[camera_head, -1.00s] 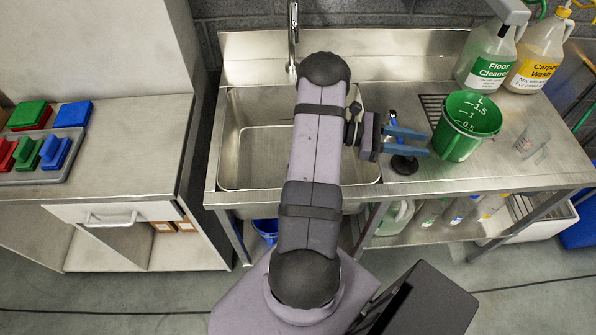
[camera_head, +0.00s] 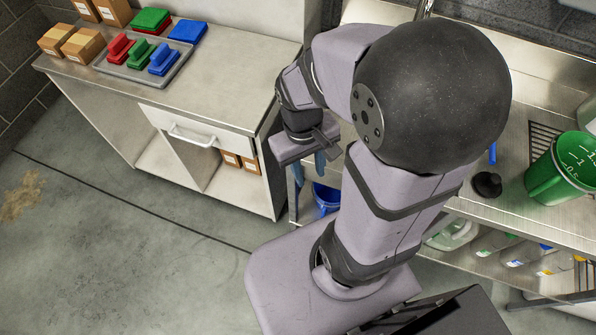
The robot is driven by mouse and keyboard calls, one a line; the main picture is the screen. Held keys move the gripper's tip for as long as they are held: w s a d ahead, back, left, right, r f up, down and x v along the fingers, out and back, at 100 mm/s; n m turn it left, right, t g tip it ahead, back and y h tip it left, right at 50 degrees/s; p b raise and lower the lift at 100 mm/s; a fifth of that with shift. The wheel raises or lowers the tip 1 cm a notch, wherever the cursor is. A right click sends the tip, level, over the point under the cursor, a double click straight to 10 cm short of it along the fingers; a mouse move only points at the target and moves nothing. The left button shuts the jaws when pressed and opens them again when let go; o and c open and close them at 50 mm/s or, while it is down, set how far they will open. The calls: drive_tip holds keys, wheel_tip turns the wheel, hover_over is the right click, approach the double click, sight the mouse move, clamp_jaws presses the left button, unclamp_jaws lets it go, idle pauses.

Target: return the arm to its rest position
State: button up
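My arm is folded, with its large dark elbow joint (camera_head: 435,95) high and close to the camera. My gripper (camera_head: 309,172) hangs low at the left of the arm, in front of the gap between the left counter and the sink bench. Its two blue fingers point down and stand apart, with nothing seen between them. The forearm and gripper body hide part of the fingers and much of the sink.
On the left counter (camera_head: 235,70), a grey tray (camera_head: 120,72) holds red, green and blue handled pads; green and blue pads (camera_head: 188,31) lie behind. Cardboard boxes (camera_head: 82,46) stand further left. A green bucket (camera_head: 550,172) stands on the steel bench. A blue bucket (camera_head: 327,198) is below.

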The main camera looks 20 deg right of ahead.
drive_tip(key=a, duration=0.2)
drive_tip(key=a+t, duration=0.1)
drive_tip(key=shift+w+a+r+y, duration=0.1)
drive_tip(key=shift+w+r+y, duration=0.15)
drive_tip(key=shift+y, duration=0.15)
drive_tip(key=s+d+f+m+p, duration=0.1)
drive_tip(key=s+d+m, duration=0.3)
drive_tip(key=d, duration=0.7)
drive_tip(key=s+d+f+m+g+y+p, duration=0.1)
drive_tip(key=s+d+m, duration=0.3)
drive_tip(key=d, duration=0.6)
drive_tip(key=s+d+f+m+p, duration=0.1)
drive_tip(key=s+d+m+p, duration=0.3)
drive_tip(key=d, duration=0.7)
drive_tip(key=shift+d+r+n+g+h+b, duration=0.1)
drive_tip(key=shift+d+r+n+h+b, duration=0.3)
drive_tip(key=shift+d+r, duration=1.7)
drive_tip(key=shift+d+r+n+g+h+b, duration=0.1)
drive_tip(key=shift+d+r+n+h+b, duration=0.4)
drive_tip(key=shift+d, duration=2.95)
drive_tip(key=shift+d+r+n+g+h+b, duration=0.15)
drive_tip(key=shift+d+r+n+h, duration=0.3)
drive_tip(key=shift+d+r, duration=1.7)
